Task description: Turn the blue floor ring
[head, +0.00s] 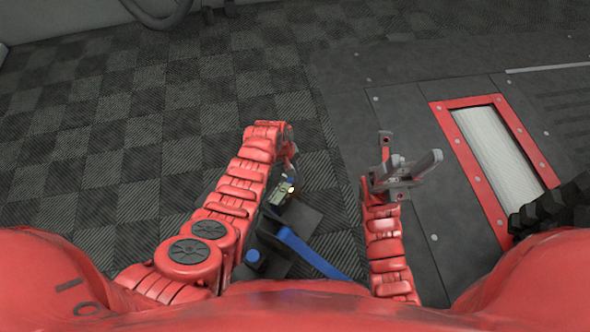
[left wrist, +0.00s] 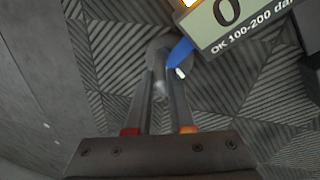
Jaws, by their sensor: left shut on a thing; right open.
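The blue floor ring shows only as a small blue piece (left wrist: 180,52) at the fingertips in the left wrist view; most of it is hidden. My left gripper (left wrist: 162,72) is shut at this blue piece, with its two fingers close together. In the head view the left gripper (head: 285,188) points down near the floor, partly hidden by its own wrist. My right gripper (head: 410,152) is open and empty, apart from the ring and to its right.
A gauge (left wrist: 233,22) reading "0" and "OK 100-200 da..." sits close beside the left fingertips. A blue strap (head: 312,255) runs below it. A red-framed roller plate (head: 490,150) lies at the right. The checkered floor (head: 110,120) at left is clear.

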